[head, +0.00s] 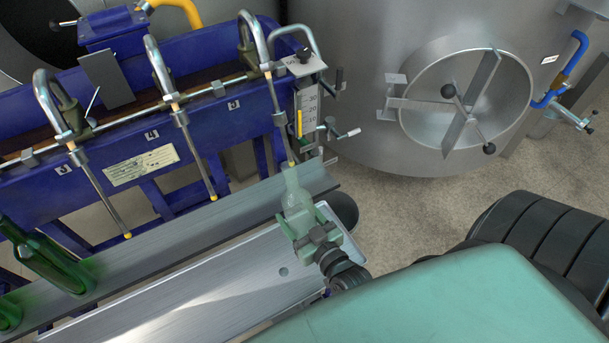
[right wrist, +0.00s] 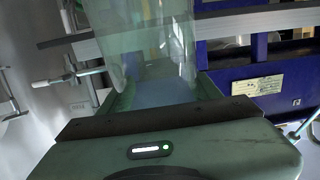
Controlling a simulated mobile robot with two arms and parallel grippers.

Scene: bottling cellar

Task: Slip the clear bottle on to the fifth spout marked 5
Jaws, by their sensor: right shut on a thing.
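The clear bottle (head: 294,192) stands near upright in my right gripper (head: 305,228), which is shut around its lower body. In the right wrist view the clear glass (right wrist: 150,45) fills the space between the fingers. The fifth spout (head: 279,118) is the rightmost thin tube, beside the plate marked 5 (head: 233,105). Its yellowish tip meets the bottle's mouth in the head view; I cannot tell whether it is inside the mouth or just above or behind it. My left gripper is not in view.
Spouts by the plates marked 4 (head: 152,134) and 3 (head: 62,170) hang to the left. Green bottles (head: 55,262) are at the left, by the metal rail (head: 165,240). A steel tank (head: 370,90) stands behind right. Bare floor (head: 420,210) shows at right.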

